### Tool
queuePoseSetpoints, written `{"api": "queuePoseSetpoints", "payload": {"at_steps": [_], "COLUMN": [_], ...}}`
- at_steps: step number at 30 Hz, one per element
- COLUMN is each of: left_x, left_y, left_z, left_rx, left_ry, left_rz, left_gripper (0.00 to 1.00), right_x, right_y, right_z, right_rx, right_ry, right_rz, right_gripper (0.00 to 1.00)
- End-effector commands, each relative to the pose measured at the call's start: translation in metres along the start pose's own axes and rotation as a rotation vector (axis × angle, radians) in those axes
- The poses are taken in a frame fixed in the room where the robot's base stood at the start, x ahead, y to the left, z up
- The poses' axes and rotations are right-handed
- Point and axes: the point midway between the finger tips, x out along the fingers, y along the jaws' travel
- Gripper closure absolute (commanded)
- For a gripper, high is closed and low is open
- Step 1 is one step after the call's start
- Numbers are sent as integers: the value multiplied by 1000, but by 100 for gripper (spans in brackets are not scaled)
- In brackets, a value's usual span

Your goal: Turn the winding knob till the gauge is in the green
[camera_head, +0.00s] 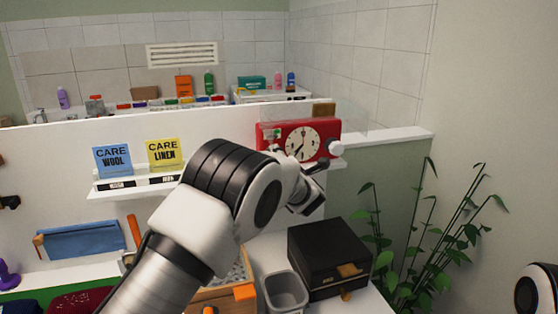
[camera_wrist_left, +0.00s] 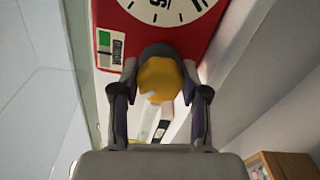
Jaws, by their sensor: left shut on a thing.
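A red clock (camera_head: 267,144) with a round white dial stands on a shelf at the back. In the left wrist view the clock (camera_wrist_left: 190,48) fills the top. My left gripper (camera_wrist_left: 160,84) is shut on a rounded yellow winding knob (camera_wrist_left: 158,76) at the clock's lower edge. In the head view my left gripper (camera_head: 313,190) is below the clock, and the knob is hidden there. A small gauge (camera_wrist_left: 104,49) on the clock's face has a green part at its top and a paler part below, with a dark mark near their border. My right gripper is not in view.
A white round part (camera_head: 336,147) is at the clock's right side. A black box (camera_head: 325,250) and a grey bin (camera_head: 287,291) stand below. Blue and yellow care cards (camera_head: 163,154) are on the shelf at left. A leafy plant (camera_head: 410,240) is at right.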

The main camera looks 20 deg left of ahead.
Motion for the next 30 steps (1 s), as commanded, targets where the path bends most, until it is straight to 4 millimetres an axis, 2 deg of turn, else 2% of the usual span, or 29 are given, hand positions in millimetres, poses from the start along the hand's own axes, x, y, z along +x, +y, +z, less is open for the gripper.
{"api": "queuePoseSetpoints", "payload": {"at_steps": [30], "left_x": [2], "left_y": [8], "left_z": [0], "left_rx": [959], "left_ry": [7], "left_rz": [7], "left_gripper": [90], "right_x": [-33], "right_y": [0], "right_z": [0], "right_rx": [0], "right_ry": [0], "right_rz": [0], "right_gripper": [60]}}
